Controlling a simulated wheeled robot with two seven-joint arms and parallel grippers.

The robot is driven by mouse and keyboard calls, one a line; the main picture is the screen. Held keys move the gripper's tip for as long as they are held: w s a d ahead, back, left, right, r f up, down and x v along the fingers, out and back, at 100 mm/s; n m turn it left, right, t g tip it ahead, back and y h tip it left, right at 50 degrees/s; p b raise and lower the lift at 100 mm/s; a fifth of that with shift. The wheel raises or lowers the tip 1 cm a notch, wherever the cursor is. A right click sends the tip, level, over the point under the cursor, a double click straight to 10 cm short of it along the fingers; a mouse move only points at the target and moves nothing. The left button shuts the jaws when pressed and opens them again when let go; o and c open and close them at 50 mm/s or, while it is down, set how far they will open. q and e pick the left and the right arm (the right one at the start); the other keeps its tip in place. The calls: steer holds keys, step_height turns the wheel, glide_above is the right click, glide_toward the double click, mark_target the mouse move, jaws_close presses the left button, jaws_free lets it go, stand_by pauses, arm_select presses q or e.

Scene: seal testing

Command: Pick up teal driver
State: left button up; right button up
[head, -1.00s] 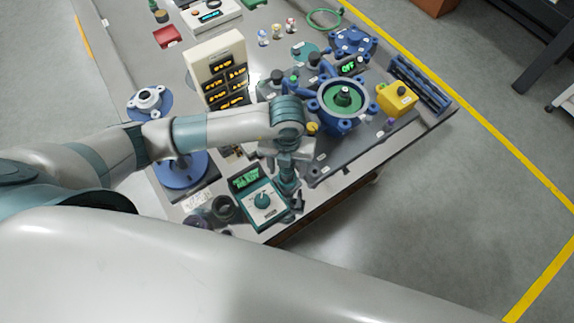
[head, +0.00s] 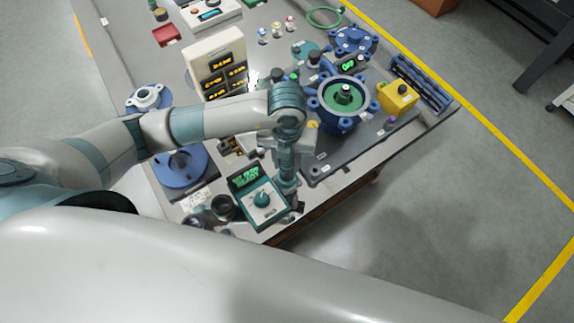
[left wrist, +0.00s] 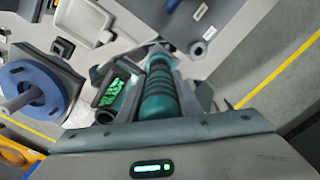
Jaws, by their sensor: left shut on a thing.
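The teal driver (head: 288,186) stands roughly upright near the front edge of the workbench, just right of a teal control box (head: 264,206). My left gripper (head: 288,167) is above it with its fingers shut around the driver's upper part. In the left wrist view the ribbed teal driver (left wrist: 159,92) lies between the fingers, in the middle of the picture. Its lower end is hard to make out. My right gripper is not in view.
A blue pump body with a green centre (head: 345,97) stands on a dark plate to the right, with a yellow box (head: 397,97) beside it. A blue flange stand (head: 181,172) and a dark cup (head: 222,208) are to the left.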

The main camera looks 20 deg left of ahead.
arm_select(q)
step_height(320, 180, up, 7)
steer(key=shift+f+b, duration=0.1)
steer(key=shift+b, duration=0.75)
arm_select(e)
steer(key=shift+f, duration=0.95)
arm_select(q)
steer(key=shift+r, duration=0.2)
